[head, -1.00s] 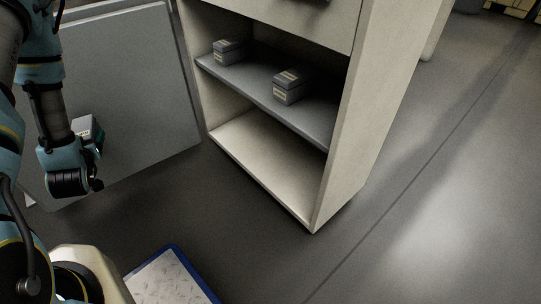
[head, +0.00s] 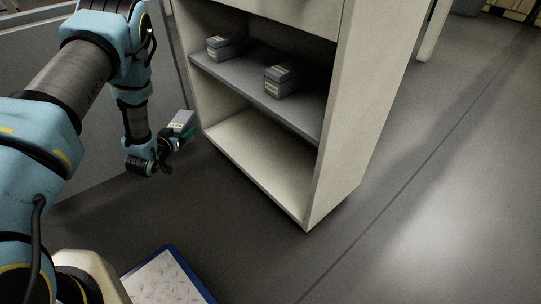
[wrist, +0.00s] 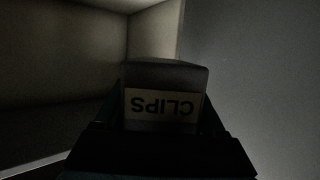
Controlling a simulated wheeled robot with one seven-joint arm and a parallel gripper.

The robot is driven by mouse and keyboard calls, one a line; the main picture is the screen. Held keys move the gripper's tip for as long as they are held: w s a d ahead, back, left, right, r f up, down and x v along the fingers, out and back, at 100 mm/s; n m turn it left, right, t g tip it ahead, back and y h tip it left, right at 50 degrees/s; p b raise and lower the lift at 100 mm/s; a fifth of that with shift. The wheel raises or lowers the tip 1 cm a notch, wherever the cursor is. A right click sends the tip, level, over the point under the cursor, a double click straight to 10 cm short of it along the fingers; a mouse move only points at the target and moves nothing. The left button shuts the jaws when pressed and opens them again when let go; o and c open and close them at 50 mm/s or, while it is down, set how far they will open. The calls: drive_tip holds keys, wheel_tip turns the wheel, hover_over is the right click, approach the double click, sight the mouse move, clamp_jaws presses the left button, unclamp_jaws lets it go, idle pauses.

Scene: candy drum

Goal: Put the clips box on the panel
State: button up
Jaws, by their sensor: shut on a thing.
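The clips box (head: 181,123) is a small grey box with a pale label. In the wrist view the clips box (wrist: 163,78) shows its label "CLIPS" upside down. My gripper (head: 176,138) is shut on it and holds it in the air, left of the open cabinet. In the wrist view the dark gripper fingers (wrist: 160,125) lie on both sides of the box. A light patterned panel with a blue rim (head: 168,278) lies at the bottom of the head view, apart from the box; I cannot tell whether it is the task's panel.
The cabinet's middle shelf (head: 225,78) bears two similar grey boxes, one at left (head: 224,47) and one nearer (head: 283,79). The cabinet's lower compartment (head: 262,157) is empty. A large grey board (head: 75,75) stands behind my arm. The floor at right is clear.

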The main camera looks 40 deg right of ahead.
drive_tip(key=s+d+f+m+g+h+b, duration=0.1)
drive_tip(key=s+d+m+g, duration=0.1)
drive_tip(key=s+d, duration=0.3)
drive_tip(key=s+d+f+m+g+h, duration=0.1)
drive_tip(key=s+d+f+m+g, duration=0.1)
drive_tip(key=d, duration=0.5)
drive_tip(key=m+g+b, duration=0.4)
drive_tip(key=g, duration=0.1)
hover_over(264, 157)
drive_tip(key=shift+h, duration=0.3)
wheel_tip(264, 157, down, 8)
drive_tip(key=shift+s+r, duration=0.1)
drive_tip(key=shift+r, duration=0.1)
drive_tip(key=shift+f+b, duration=0.95)
drive_tip(key=shift+f, duration=1.05)
drive_tip(key=shift+f, duration=0.2)
drive_tip(key=o, duration=1.6)
drive_tip(key=shift+c, duration=0.2)
